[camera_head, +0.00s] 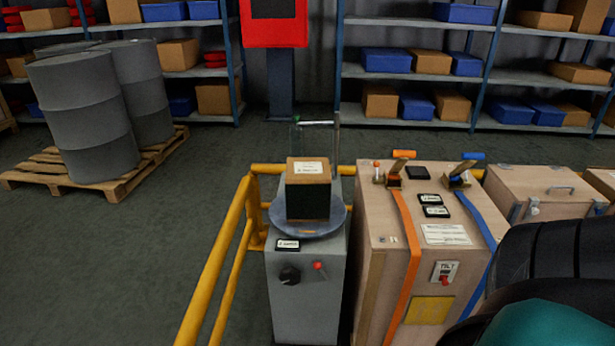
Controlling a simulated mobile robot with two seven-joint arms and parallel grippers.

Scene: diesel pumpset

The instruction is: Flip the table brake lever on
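A grey pedestal (307,310) stands in the middle, with a round blue-grey turntable (335,222) on top. A small dark box with a brown top (308,190) sits on the turntable. A small red-tipped lever (318,266) is on the upper part of the pedestal, right of a black knob (289,276). It looks like the table brake lever; its exact position is too small to tell. A small label (287,244) above the knob is unreadable. Neither gripper is visible; only a black and teal part, probably my arm, shows at lower right.
A yellow rail (216,270) runs along the pedestal's left and behind it. Drums (80,115) stand on a pallet at left. The left floor is clear.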

